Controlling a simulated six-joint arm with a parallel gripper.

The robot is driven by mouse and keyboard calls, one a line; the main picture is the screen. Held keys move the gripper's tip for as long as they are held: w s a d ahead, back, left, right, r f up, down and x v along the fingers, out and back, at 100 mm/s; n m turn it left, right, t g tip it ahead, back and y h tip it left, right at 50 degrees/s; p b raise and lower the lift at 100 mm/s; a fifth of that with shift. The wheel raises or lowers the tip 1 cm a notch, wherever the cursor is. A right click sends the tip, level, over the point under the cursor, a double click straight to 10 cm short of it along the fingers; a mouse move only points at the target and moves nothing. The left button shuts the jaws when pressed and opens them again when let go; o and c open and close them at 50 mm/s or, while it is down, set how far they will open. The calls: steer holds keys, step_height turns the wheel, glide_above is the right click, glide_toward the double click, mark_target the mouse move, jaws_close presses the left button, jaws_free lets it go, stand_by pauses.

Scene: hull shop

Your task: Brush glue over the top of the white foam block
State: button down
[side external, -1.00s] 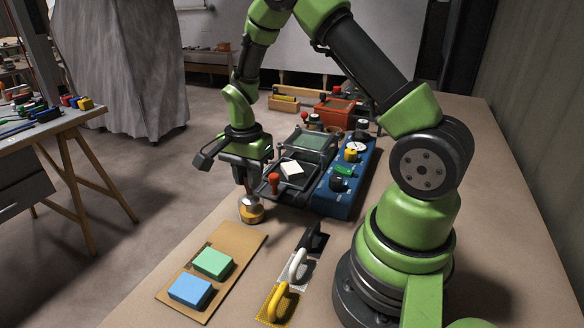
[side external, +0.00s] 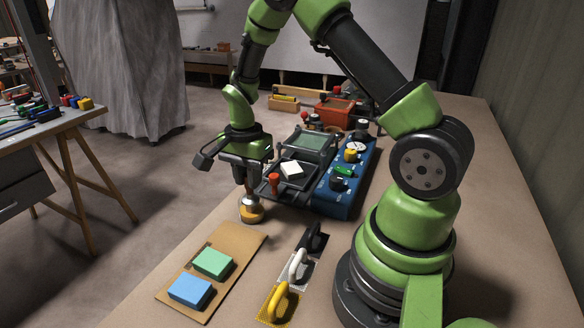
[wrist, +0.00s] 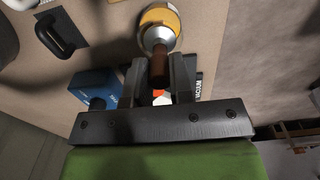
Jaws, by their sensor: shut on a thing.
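The white foam block (side external: 291,169) lies on the dark plate of a blue machine (side external: 340,197). My gripper (side external: 248,182) points down to the left of that machine. It is shut on the brown handle of a brush (wrist: 159,66), which also shows in the side view (side external: 249,188). Below the handle is a silver, rounded part with an amber-yellow ring (wrist: 162,16) around or under it, low over the bench. I cannot tell whether this is all brush or partly a glue pot. The bristles are not clear to see, nor is any glue on the white block.
A brown board (side external: 226,269) with a green block (side external: 212,263) and a blue block (side external: 190,290) lies in front. Trowels with black, white (side external: 298,265) and yellow handles lie to its right. A red machine (side external: 335,112) stands behind. The machine has raised knobs and a red-handled lever (side external: 274,182).

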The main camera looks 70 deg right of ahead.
steer(key=shift+r, duration=3.5)
steer(key=shift+r, duration=0.1)
steer(key=shift+r, duration=0.3)
steer(key=s+d+r+m, duration=0.2)
steer(key=d+m, duration=0.2)
steer(key=d, duration=0.4)
steer(key=s+d+r+m, duration=0.1)
steer(key=d+r+m, duration=0.1)
steer(key=d+m, duration=0.4)
steer(key=shift+n, duration=0.5)
steer(key=shift+s+d+f, duration=0.1)
steer(key=shift+d+f, duration=0.15)
steer(key=shift+f, duration=1.3)
steer(key=shift+s+d+f, duration=0.1)
steer(key=shift+d+f, duration=0.15)
steer(key=shift+f, duration=1.3)
steer(key=shift+s+d+f, duration=0.1)
steer(key=shift+d+f, duration=0.15)
steer(key=shift+f, duration=1.3)
steer(key=shift+f, duration=0.3)
steer(key=shift+w+d, duration=0.1)
